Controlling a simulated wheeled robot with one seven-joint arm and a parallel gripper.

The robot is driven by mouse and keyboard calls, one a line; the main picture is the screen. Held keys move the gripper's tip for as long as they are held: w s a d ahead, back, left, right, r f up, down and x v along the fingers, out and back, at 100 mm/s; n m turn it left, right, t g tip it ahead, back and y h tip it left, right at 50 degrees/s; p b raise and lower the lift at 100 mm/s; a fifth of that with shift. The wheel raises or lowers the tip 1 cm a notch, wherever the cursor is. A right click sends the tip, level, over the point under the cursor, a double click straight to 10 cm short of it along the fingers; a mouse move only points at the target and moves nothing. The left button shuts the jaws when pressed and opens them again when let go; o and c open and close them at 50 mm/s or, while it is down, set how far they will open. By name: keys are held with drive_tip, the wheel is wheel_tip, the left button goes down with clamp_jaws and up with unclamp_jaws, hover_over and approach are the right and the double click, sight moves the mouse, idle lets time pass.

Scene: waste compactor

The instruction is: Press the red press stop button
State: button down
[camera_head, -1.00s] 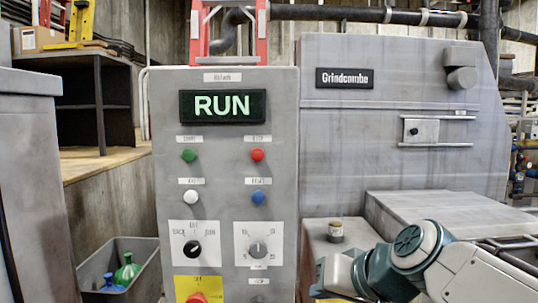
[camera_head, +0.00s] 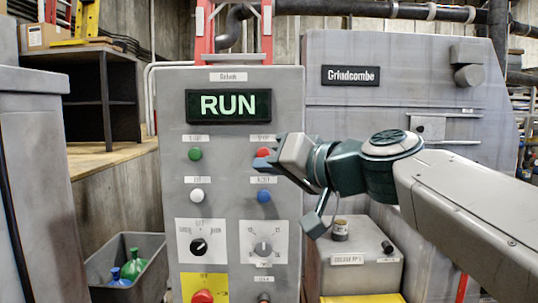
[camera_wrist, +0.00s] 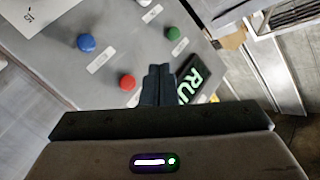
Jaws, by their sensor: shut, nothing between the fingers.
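The red button (camera_head: 263,153) is at the upper right of the grey control panel (camera_head: 228,140), under a small label. In the head view my gripper (camera_head: 262,163) partly covers its lower edge. The red button also shows in the wrist view (camera_wrist: 127,82), just left of my shut fingers (camera_wrist: 158,85). The fingers are empty. I cannot tell whether they touch the panel; the button appears beside the fingertips, not under them. The display (camera_head: 228,105) reads RUN in green.
Other panel controls are a green button (camera_head: 195,154), a white button (camera_head: 197,196), a blue button (camera_head: 264,196), two rotary knobs, and a red button (camera_head: 202,297) on a yellow plate. The Grindcombe machine (camera_head: 400,110) stands to the right. A grey bin (camera_head: 140,270) holds bottles at lower left.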

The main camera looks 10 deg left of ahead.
sight(264, 154)
drive_tip(key=w+a+p, duration=0.1)
drive_tip(key=w+a, duration=0.1)
drive_tip(key=w, duration=0.6)
drive_tip(key=shift+w+p, duration=0.15)
drive_tip(key=shift+p, duration=0.25)
drive_tip(key=shift+w+f, duration=0.1)
drive_tip(key=shift+w, duration=0.05)
idle(1.6)
drive_tip(key=shift+w, duration=0.25)
drive_tip(key=shift+w+a+b, duration=0.15)
drive_tip(key=shift+w+b, duration=0.2)
drive_tip(key=shift+w, duration=0.1)
idle(0.7)
drive_tip(key=shift+s, duration=0.15)
drive_tip(key=shift+s+d+b, duration=0.25)
drive_tip(key=shift+s+b, duration=0.4)
drive_tip(key=shift+s, duration=0.05)
